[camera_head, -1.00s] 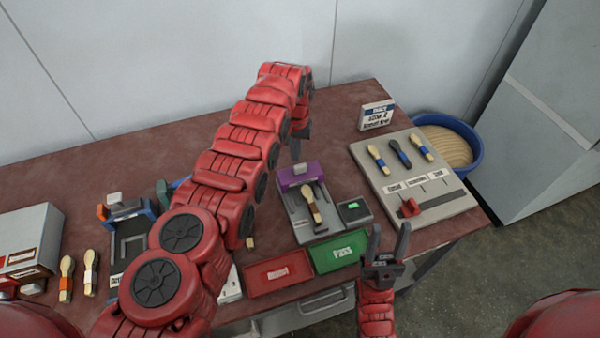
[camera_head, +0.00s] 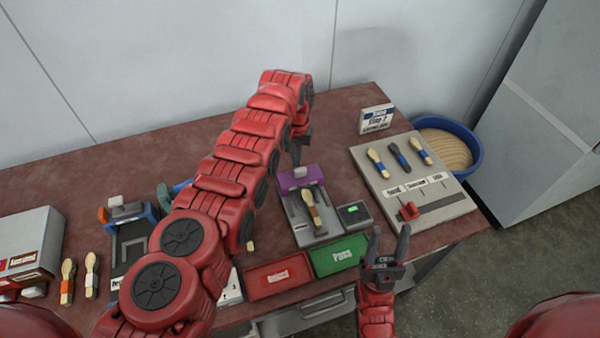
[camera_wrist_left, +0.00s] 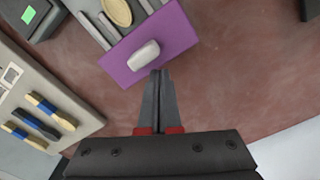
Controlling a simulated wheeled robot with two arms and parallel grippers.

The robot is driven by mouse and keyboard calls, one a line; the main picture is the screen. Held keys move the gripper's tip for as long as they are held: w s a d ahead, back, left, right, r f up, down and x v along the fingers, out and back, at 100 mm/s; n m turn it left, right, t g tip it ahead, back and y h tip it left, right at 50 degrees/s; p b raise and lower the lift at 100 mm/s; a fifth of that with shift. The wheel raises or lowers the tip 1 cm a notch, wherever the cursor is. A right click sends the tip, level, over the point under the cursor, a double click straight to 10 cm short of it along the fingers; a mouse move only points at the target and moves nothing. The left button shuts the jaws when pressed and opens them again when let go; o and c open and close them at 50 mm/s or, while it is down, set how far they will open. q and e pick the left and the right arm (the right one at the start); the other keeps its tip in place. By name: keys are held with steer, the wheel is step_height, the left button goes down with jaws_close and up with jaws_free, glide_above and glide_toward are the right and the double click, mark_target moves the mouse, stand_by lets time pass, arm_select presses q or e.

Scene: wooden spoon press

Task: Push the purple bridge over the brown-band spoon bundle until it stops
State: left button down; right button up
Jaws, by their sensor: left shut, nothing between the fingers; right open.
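The purple bridge (camera_head: 300,179) spans the far end of a grey press base (camera_head: 333,223). It carries a white knob, seen in the left wrist view (camera_wrist_left: 144,55). The brown-band spoon bundle (camera_head: 312,213) lies on the base on the near side of the bridge. Its pale spoon head (camera_wrist_left: 117,10) shows at the top of the left wrist view. My left gripper (camera_head: 297,163) is shut and empty, behind the bridge. Its fingertips (camera_wrist_left: 160,73) appear close to the knob; I cannot tell if they touch. My right gripper (camera_head: 388,245) is open and empty near the table's front edge.
A black box with a green display (camera_head: 353,214) stands right of the press. Red (camera_head: 278,277) and green (camera_head: 340,254) trays lie in front. A grey board (camera_head: 437,199) with blue-banded bundles is at right, beside a blue bin (camera_head: 476,165). Table behind the bridge is clear.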

arm_select(q)
steer(key=shift+s+d+p, duration=0.2)
steer(key=shift+s+p, duration=0.35)
steer(key=shift+p, duration=1.5)
steer(key=shift+s+d+p, duration=0.15)
steer(key=shift+s+p, duration=0.4)
steer(key=shift+p, duration=1.45)
steer(key=shift+s+p, duration=0.15)
steer(key=shift+p, duration=0.4)
steer(key=shift+s+f, duration=0.1)
steer(key=shift+w+f+b, duration=0.1)
steer(key=shift+w+b, duration=0.1)
steer(key=shift+b, duration=0.65)
steer(key=shift+w+a+b, duration=0.15)
steer(key=shift+w+b, duration=0.3)
steer(key=shift+b, duration=0.55)
step_height(320, 180, up, 4)
steer(key=p, duration=0.3)
steer(key=shift+f, duration=0.15)
step_height(320, 180, up, 4)
steer(key=p, duration=0.3)
steer(key=shift+f, duration=0.15)
